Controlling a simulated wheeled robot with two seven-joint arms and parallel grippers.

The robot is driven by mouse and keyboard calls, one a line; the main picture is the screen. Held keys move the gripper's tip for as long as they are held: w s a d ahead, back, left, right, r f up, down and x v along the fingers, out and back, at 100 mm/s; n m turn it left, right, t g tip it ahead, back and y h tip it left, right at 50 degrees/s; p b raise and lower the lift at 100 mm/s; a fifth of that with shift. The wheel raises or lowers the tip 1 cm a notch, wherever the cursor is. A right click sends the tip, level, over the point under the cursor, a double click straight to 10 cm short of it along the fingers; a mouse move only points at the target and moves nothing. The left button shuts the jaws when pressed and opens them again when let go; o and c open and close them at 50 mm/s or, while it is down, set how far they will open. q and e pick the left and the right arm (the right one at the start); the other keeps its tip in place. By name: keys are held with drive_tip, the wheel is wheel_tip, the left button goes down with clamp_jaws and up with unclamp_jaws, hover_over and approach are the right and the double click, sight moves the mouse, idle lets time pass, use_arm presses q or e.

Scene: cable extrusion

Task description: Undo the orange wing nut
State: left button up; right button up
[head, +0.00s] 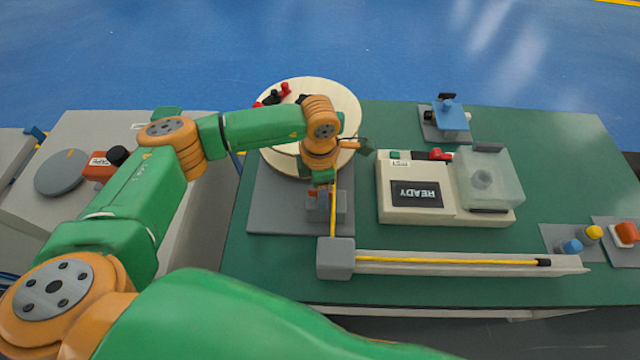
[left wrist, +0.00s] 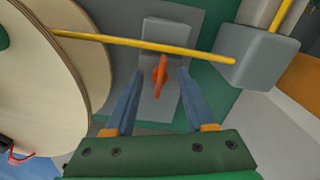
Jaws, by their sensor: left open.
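The orange wing nut (left wrist: 160,75) sits on a grey block (left wrist: 158,108) in the left wrist view. A yellow cable (left wrist: 125,41) crosses the block just beyond the nut. In the head view the grey block (head: 340,207) is partly hidden by my left arm, and only a little orange shows there. My left gripper (left wrist: 160,73) is open, its two blue-grey fingers one on each side of the wing nut, with visible gaps. In the head view the left gripper (head: 321,188) is above the block, mostly hidden by its own wrist. My right gripper is not in view.
A wooden cable reel (head: 340,95) stands behind the block. A grey corner block (head: 336,262) and a long channel (head: 460,268) carrying the yellow cable lie in front. A beige device reading READY (head: 445,215) stands to the right.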

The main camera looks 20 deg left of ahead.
use_arm(q)
clamp_jaws()
idle(0.3)
drive_tip(key=n+b, duration=0.1)
drive_tip(key=n, duration=0.2)
drive_tip(key=shift+f+b, duration=0.15)
drive_tip(key=shift+b, duration=0.2)
drive_tip(key=n+b, duration=0.2)
drive_tip(key=n, duration=0.3)
drive_tip(key=shift+n, duration=0.3)
drive_tip(key=n+b, duration=0.2)
drive_tip(key=n, duration=0.2)
drive_tip(key=n+b, duration=0.1)
drive_tip(key=n, duration=0.4)
drive_tip(key=shift+r, duration=0.2)
drive_tip(key=shift+n, duration=0.3)
